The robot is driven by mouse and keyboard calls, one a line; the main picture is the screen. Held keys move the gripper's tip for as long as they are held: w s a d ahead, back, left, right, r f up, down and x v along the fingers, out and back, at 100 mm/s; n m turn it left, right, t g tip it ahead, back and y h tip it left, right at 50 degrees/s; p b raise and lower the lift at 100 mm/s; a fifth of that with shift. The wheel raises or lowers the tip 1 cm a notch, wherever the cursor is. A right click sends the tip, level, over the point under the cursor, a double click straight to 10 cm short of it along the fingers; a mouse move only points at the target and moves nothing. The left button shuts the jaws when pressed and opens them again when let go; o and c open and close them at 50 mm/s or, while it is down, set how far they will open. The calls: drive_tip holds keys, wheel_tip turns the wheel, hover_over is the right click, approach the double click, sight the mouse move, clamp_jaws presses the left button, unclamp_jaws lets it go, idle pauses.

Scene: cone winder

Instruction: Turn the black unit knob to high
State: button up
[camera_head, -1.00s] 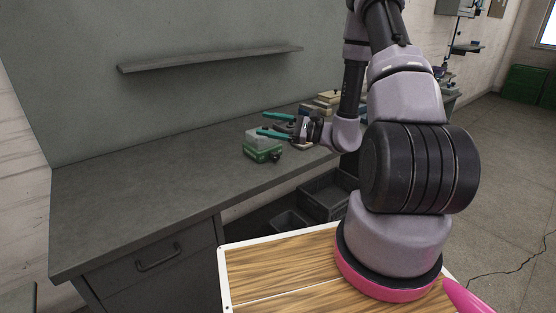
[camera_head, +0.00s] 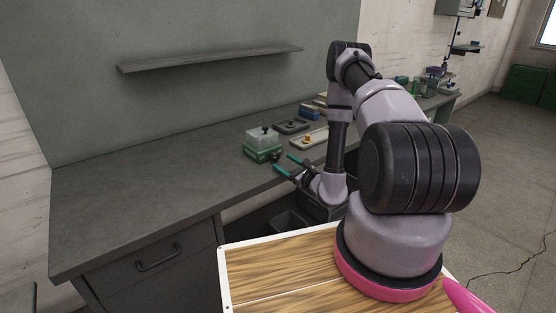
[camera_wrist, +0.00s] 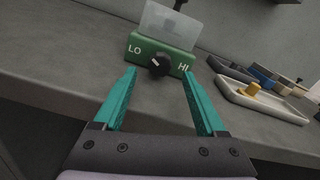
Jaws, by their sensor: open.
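A green unit (camera_head: 262,154) with a clear box on top stands on the grey bench; in the wrist view its green front (camera_wrist: 144,41) reads LO at left and HI at right. The black knob (camera_wrist: 159,65) sits low between these labels. A pale mark on it seems to lean toward the LO side, but it is small. My gripper (camera_head: 284,163) is open and empty at the bench's front edge, in front of the unit. In the wrist view my gripper's (camera_wrist: 160,72) teal fingers point at the unit, one on each side of the knob, apparently short of it.
A pale tray (camera_wrist: 262,101) with a yellow knob-like piece lies right of the unit, with a dark tray (camera_head: 291,126) behind it. A wall shelf (camera_head: 210,59) hangs above. The bench left of the unit is clear. Grey bins (camera_head: 290,221) stand below.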

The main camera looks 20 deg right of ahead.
sight(277, 158)
drive_tip(key=shift+x, duration=2.2)
clamp_jaws()
drive_tip(key=m, duration=0.3)
drive_tip(key=shift+m, duration=2.2)
